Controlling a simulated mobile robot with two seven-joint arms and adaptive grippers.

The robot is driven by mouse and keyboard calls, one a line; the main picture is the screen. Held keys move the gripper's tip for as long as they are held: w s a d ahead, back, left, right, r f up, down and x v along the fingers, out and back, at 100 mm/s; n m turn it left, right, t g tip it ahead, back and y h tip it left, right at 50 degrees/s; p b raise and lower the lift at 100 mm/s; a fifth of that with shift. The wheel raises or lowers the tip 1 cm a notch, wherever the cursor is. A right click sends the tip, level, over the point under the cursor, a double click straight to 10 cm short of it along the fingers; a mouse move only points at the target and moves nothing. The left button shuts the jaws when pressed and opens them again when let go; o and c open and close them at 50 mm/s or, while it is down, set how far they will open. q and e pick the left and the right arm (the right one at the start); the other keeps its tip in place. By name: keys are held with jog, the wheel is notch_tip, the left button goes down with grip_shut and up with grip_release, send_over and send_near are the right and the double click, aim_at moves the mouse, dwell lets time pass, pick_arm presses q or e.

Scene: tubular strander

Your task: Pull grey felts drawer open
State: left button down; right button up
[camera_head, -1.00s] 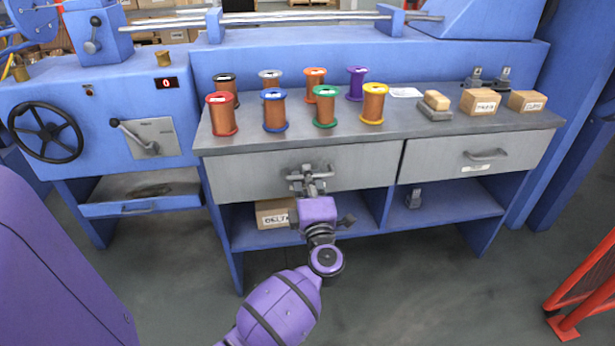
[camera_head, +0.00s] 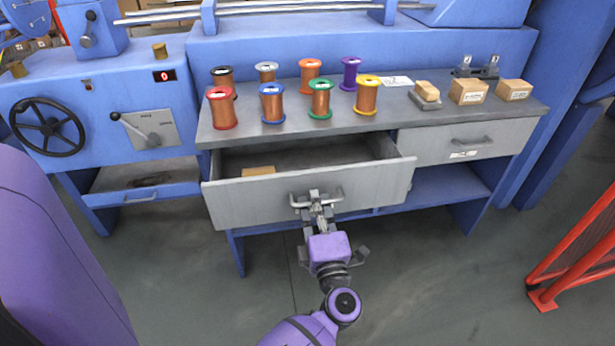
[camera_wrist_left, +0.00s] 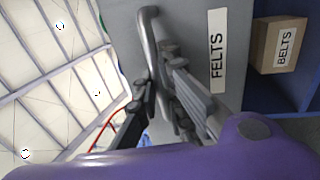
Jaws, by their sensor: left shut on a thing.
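The grey felts drawer (camera_head: 250,203) is the left drawer under the grey bench top and stands pulled out, its inside showing from above. Its label "FELTS" (camera_wrist_left: 217,60) shows in the left wrist view. My left gripper (camera_head: 316,203) is shut on the drawer's bar handle (camera_head: 334,192), at the middle of the drawer front. In the left wrist view the fingers (camera_wrist_left: 165,85) are around the handle (camera_wrist_left: 149,40). A small tan block (camera_head: 258,171) lies inside the drawer at the left. My right gripper is not in view.
Several copper spools stand on the bench top (camera_head: 440,122), with cardboard boxes (camera_head: 468,92) at its right. A second grey drawer (camera_head: 430,147) at the right is shut. A "BELTS" box (camera_wrist_left: 278,45) sits below. Red rails (camera_head: 580,250) stand at the right; the floor in front is clear.

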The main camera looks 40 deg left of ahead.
pick_arm(q)
jog(key=r+p+v, duration=0.1)
jog(key=v, duration=0.7)
jog(key=shift+s+d+r, duration=0.25)
jog(key=shift+d, duration=0.1)
jog(key=c, duration=1.8)
grip_release()
jog(key=shift+c, duration=0.2)
jog(key=shift+s, duration=0.1)
jog(key=v, duration=1.2)
